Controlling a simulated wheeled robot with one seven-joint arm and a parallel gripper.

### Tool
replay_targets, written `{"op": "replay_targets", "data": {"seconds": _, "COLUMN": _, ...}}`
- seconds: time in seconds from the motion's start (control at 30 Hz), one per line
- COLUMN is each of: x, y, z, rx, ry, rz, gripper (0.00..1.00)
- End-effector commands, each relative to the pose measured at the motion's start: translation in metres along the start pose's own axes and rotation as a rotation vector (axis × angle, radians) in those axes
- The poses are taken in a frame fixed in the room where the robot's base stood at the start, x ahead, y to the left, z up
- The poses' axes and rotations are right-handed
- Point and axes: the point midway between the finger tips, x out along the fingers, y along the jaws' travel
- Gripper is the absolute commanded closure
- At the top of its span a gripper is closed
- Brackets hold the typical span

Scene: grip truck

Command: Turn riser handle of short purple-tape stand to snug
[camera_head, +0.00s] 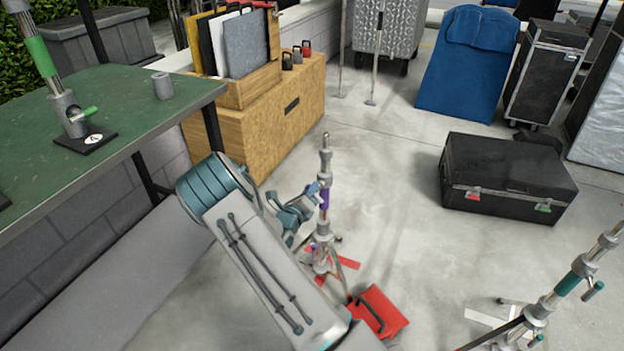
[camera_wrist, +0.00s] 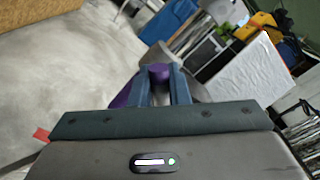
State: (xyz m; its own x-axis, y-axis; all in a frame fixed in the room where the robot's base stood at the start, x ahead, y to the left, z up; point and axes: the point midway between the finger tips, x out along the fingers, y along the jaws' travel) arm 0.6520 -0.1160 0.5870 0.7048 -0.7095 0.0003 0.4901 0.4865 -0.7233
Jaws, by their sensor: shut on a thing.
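The short stand with purple tape (camera_head: 324,199) stands upright on the floor at the middle of the head view. Its metal post (camera_head: 325,160) rises just past my gripper. My gripper (camera_head: 314,190) reaches the post from the left at the height of the tape. In the wrist view my gripper (camera_wrist: 160,88) has its two fingers closed on a rounded purple piece, the riser handle (camera_wrist: 158,72). More purple shows just left of the fingers. My arm and fingers hide part of the stand, so the handle's exact angle cannot be told.
A teal-taped stand (camera_head: 568,284) is at lower right and a black trunk (camera_head: 508,178) at right. A green table (camera_head: 120,105) and wooden box (camera_head: 275,118) stand left and behind.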

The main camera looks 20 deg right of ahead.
Motion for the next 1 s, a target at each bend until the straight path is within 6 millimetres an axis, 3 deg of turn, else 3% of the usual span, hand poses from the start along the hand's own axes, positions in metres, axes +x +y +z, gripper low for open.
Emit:
{"op": "replay_targets", "data": {"seconds": 0.6, "x": -0.001, "y": 0.008, "z": -0.001, "rx": -0.551, "ry": -0.001, "rz": 0.001, "gripper": 1.00}}
{"op": "replay_targets", "data": {"seconds": 1.0, "x": 0.000, "y": 0.012, "z": -0.004, "rx": -0.734, "ry": 0.001, "rz": 0.001, "gripper": 1.00}}
